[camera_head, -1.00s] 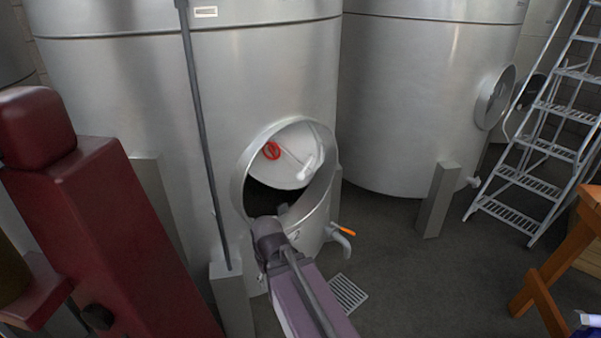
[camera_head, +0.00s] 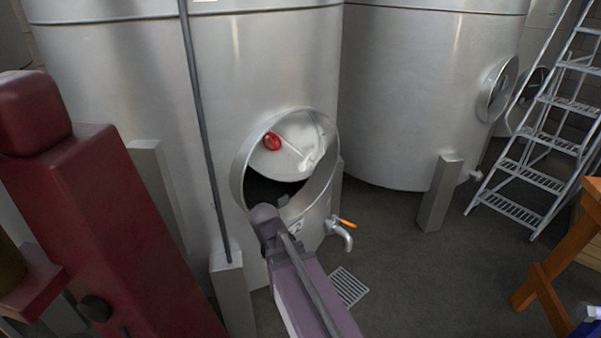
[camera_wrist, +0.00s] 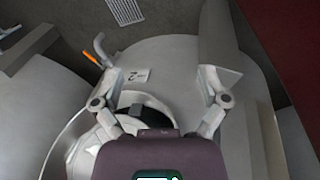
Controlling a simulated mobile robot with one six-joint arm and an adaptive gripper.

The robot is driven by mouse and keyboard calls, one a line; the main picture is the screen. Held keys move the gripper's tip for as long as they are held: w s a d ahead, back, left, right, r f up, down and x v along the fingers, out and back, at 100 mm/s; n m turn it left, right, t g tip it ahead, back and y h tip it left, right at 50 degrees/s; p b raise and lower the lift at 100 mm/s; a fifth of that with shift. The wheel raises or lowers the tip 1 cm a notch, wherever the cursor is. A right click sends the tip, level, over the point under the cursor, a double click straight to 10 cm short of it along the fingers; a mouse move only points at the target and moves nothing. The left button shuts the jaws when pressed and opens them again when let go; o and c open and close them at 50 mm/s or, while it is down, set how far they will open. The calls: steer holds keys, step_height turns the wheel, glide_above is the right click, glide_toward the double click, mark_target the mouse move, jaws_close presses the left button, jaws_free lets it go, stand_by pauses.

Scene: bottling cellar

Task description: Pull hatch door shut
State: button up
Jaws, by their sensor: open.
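The hatch door (camera_head: 296,150) is a round, pale metal disc with a red handwheel (camera_head: 272,141) and a metal arm across it. It stands ajar in the round hatch collar (camera_head: 240,180) on the front of the steel tank, with a dark gap below it. My arm reaches to the lower left rim of the collar in the head view, where my fingers are hidden. In the wrist view my gripper (camera_wrist: 160,68) is open and empty, its two fingers spread wide over the tank front. The collar shows below and left of the fingers, partly hidden by my gripper.
An orange-handled tap (camera_head: 343,232) juts out below right of the hatch, above a floor drain (camera_head: 348,286). A dark upright pipe (camera_head: 202,130) runs left of the hatch. A red machine (camera_head: 110,230) stands at the left. Floor between tap and wooden trestle (camera_head: 545,270) is clear.

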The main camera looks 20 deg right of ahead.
steer(key=w+d+f+t+h+b, duration=0.2)
steer(key=w+d+h+b, duration=0.2)
steer(key=w+d, duration=0.3)
steer(key=n+t+h+b, duration=0.7)
steer(key=n+t+b, duration=0.1)
steer(key=t+b, duration=0.15)
glide_toward(299, 169)
steer(key=a, duration=0.2)
steer(key=shift+s+d+r+g, duration=0.1)
steer(key=shift+s+r+g, duration=0.05)
steer(key=shift+s+g, duration=0.3)
steer(key=x, duration=1.3)
steer(key=shift+w+d, duration=0.25)
steer(key=shift+d, duration=0.05)
jaws_close()
